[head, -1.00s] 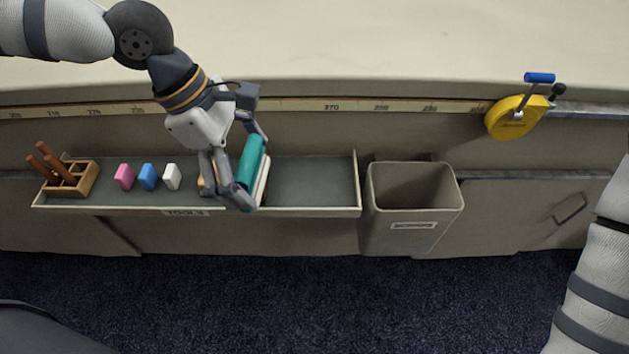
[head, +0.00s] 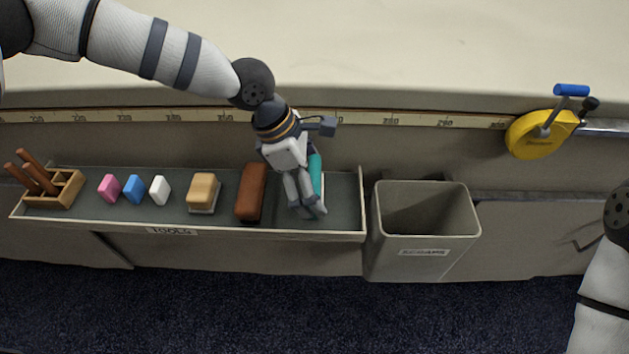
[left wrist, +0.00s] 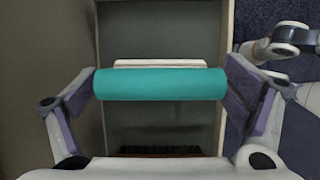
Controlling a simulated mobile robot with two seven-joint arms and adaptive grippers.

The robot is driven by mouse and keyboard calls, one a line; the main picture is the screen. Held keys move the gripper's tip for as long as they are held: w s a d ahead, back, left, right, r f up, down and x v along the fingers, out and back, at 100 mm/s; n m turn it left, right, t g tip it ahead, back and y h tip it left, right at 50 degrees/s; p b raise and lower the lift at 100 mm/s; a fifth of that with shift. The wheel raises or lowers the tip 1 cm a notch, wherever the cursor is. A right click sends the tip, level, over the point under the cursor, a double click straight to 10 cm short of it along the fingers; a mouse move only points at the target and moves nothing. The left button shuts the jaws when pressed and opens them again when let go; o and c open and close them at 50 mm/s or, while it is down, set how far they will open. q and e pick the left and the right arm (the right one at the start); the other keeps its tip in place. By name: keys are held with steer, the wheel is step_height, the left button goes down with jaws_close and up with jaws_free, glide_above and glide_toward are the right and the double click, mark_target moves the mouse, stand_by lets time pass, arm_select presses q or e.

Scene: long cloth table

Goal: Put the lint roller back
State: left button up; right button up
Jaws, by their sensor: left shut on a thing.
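The lint roller, a teal cylinder (head: 315,176), is at the right end of the tool tray (head: 110,221). My left gripper (head: 308,212) is shut on it, and its fingers hide part of it in the head view. In the left wrist view the teal cylinder (left wrist: 160,84) lies crosswise between my two fingers, one at each end. A white edge (left wrist: 160,63) shows just behind it. I cannot tell whether the roller touches the tray floor. My right gripper is out of view; only part of that arm shows at the right.
A brown brush (head: 251,192) lies just left of my gripper. Further left are a tan block (head: 203,188), white, blue and pink blocks, and a wooden holder (head: 68,188). A grey bin (head: 420,255) stands right of the tray. A yellow tape measure (head: 535,138) is at the table edge.

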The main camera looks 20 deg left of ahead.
arm_select(q)
steer(key=shift+f, duration=0.45)
steer(key=o, duration=0.8)
steer(key=p+v, duration=0.1)
steer(key=v, duration=1.1)
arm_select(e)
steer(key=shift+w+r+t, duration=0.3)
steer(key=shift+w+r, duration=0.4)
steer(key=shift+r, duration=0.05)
arm_select(q)
steer(key=shift+r, duration=0.15)
